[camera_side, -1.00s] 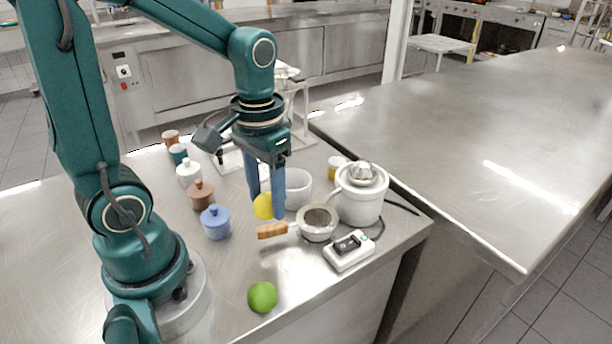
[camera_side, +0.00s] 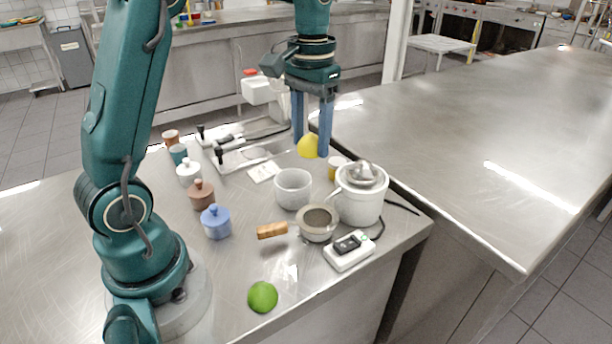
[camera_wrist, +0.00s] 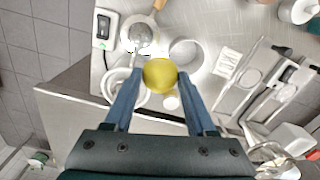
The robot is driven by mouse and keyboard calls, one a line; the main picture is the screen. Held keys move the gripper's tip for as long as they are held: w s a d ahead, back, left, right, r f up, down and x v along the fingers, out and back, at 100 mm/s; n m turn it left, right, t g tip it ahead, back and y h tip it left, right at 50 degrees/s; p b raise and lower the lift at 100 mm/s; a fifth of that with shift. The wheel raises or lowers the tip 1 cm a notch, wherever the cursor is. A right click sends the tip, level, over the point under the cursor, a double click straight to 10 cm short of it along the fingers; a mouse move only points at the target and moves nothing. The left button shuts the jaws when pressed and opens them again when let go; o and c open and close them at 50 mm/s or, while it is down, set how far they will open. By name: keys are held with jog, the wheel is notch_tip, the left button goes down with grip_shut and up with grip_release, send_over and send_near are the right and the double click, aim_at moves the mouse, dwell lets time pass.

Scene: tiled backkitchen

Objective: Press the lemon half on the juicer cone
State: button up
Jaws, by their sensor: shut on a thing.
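My gripper (camera_side: 312,150) is shut on the yellow lemon half (camera_side: 307,146), its two blue fingers on either side of it. It holds the lemon in the air, above the counter and up and to the left of the juicer in the side view. The white juicer (camera_side: 360,196) stands upright with its ribbed cone (camera_side: 363,172) on top, empty. In the wrist view the lemon (camera_wrist: 160,75) sits between the fingertips and covers part of the white juicer (camera_wrist: 126,92) behind it; the cone is hidden there.
A white bowl (camera_side: 293,189), a strainer (camera_side: 317,222) with a wooden handle and a switch box (camera_side: 349,251) stand close to the juicer. A green lime (camera_side: 262,297) lies in front. Lidded pots, including a blue one (camera_side: 215,222), stand to the left.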

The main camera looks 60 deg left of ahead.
send_over(362, 173)
jog(key=s+a, duration=0.1)
jog(key=shift+a, duration=0.2)
jog(key=shift+w+d+f, duration=0.3)
jog(key=shift+w+d, duration=0.25)
jog(key=shift+d, duration=0.15)
jog(key=shift+f, duration=2)
jog(key=shift+f, duration=0.45)
dwell(0.5)
